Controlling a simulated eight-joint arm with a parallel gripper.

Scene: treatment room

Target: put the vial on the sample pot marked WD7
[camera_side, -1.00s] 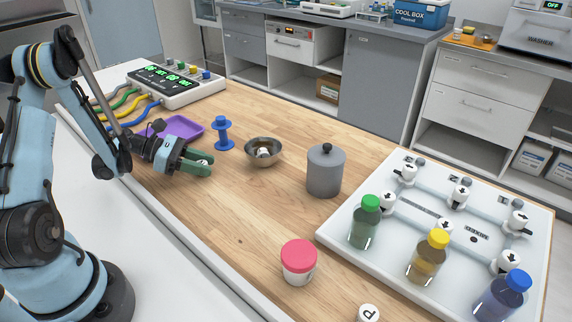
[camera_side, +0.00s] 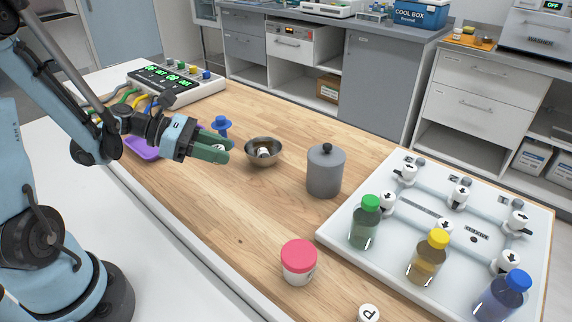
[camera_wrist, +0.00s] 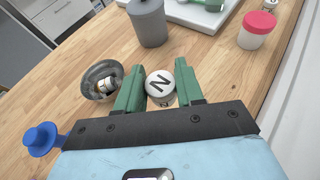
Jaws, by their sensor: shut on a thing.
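My gripper (camera_side: 212,150) is shut on a small vial with a white cap (camera_wrist: 160,83) marked with a black letter like N. In the wrist view the cap sits between the two green fingers; most of the vial's body is hidden. The gripper holds it above the wooden table, in front of the blue spool and left of the steel bowl. A sample pot with a red lid (camera_side: 298,262) stands upright near the table's front edge, and also shows in the wrist view (camera_wrist: 257,30). No WD7 marking can be read on it.
A steel bowl (camera_side: 262,150) holds a small white-capped item. A grey lidded canister (camera_side: 325,172) stands between the bowl and a white valve board (camera_side: 335,228) with several bottles. A white cap marked P (camera_side: 368,313) is at the bottom edge. Bare table lies before the red-lidded pot.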

